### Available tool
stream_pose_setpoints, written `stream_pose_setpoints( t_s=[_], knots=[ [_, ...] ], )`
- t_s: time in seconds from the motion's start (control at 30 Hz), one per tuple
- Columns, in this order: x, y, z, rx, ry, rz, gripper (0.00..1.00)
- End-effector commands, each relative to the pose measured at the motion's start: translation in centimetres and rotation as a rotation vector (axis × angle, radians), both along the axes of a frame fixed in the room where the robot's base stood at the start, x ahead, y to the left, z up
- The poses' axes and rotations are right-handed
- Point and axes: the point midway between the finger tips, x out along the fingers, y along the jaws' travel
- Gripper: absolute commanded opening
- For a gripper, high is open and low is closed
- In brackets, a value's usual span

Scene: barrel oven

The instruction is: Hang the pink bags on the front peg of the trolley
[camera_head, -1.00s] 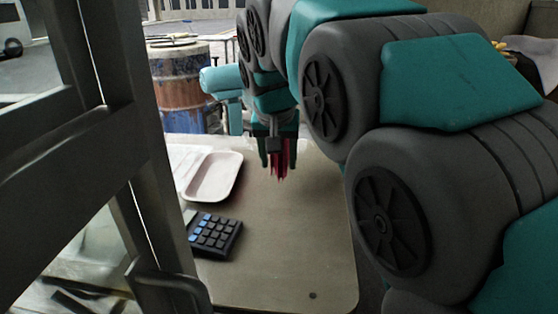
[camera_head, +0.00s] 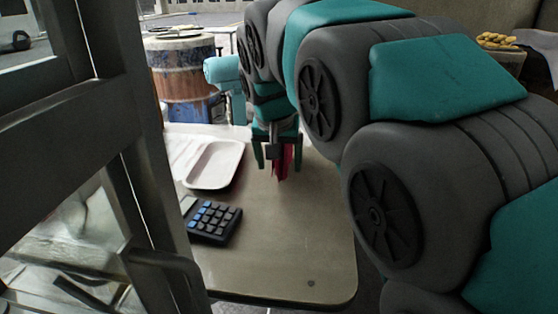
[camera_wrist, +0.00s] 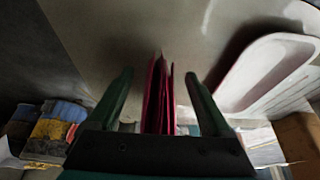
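The pink bags (camera_head: 284,162) are a thin upright bundle of dark pink sheets above or on the grey table. In the wrist view the bags (camera_wrist: 158,95) stand between my two fingers and reach a little past the fingertips. My gripper (camera_head: 278,158) points down over the table's far part. In the wrist view my gripper (camera_wrist: 158,75) has its fingers spread, with a visible gap on each side of the bags. I cannot tell whether the bags' lower ends touch the table. I cannot make out the trolley or its front peg.
A pale tray (camera_head: 213,165) and a calculator (camera_head: 212,222) lie on the table (camera_head: 285,250), left of my gripper. A dark metal frame (camera_head: 120,110) stands close at the left. A rusty blue barrel (camera_head: 185,80) stands behind. The table's near right part is clear.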

Motion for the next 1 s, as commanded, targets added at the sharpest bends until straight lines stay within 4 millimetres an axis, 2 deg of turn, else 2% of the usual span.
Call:
stream_pose_setpoints(
  t_s=[0.37,0.57,0.83,1.0],
  knots=[
    [0.0,0.0,0.6,0.001,-0.001,0.0,0.87],
    [-1.2,0.2,3.4,0.001,-0.005,0.001,0.87],
    [-3.1,0.4,8.4,0.002,-0.006,0.0,0.87],
    [-4.0,0.5,10.3,0.002,-0.003,0.0,0.87]
  ],
)
